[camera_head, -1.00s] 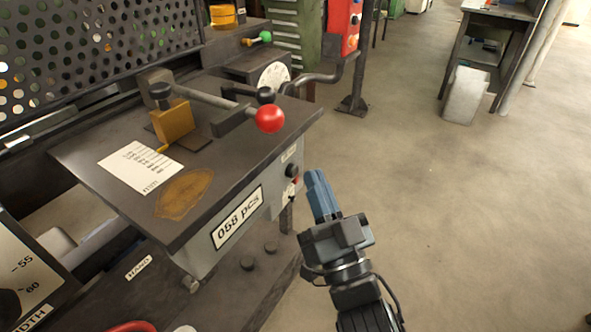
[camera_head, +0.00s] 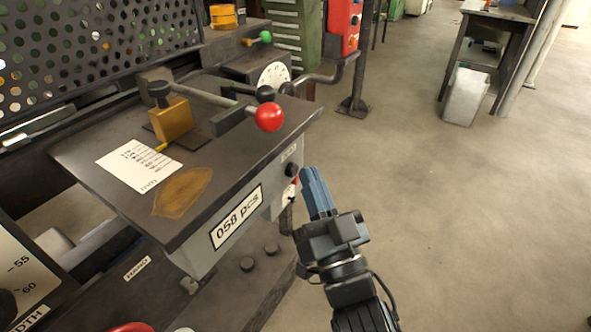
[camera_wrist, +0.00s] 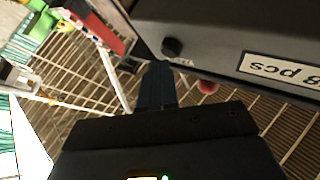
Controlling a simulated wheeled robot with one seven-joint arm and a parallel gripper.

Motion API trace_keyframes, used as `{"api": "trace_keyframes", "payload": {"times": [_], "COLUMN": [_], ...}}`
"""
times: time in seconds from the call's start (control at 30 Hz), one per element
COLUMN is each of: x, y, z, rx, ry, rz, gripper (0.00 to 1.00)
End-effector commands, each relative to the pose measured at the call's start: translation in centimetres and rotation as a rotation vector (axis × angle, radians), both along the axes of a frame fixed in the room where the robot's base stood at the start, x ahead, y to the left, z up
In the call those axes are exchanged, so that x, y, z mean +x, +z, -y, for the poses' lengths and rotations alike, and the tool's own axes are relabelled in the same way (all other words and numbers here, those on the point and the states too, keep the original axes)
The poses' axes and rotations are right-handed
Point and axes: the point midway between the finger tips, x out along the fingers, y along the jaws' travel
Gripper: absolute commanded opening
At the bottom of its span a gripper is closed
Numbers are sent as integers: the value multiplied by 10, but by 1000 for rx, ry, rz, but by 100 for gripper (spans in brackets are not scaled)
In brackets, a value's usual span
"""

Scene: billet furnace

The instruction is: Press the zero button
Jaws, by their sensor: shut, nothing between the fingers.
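The grey counter box (camera_head: 228,238) under the bench top shows a display reading 058 pcs. A round black button (camera_head: 291,169) sticks out of its face at the right end, below a small label too small to read. It also shows in the wrist view (camera_wrist: 172,47). My gripper (camera_head: 309,173), with blue fingers, is shut and empty. It is just right of the black button in the head view, seemingly not touching. In the wrist view the fingertips (camera_wrist: 157,68) are just below and left of it.
A red knob (camera_wrist: 207,87) sits near the black button on the box. A lever with a red ball (camera_head: 269,117) stands at the bench corner above. Open floor (camera_head: 450,220) lies to the right.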

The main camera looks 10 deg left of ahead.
Motion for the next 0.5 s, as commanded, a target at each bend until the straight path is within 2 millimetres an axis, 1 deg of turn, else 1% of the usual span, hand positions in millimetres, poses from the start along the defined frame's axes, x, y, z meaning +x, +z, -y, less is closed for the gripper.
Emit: {"api": "trace_keyframes", "payload": {"times": [0.5], "x": [2], "y": [-1], "z": [-5], "rx": [1], "ry": [0], "rz": [0], "gripper": [0]}}
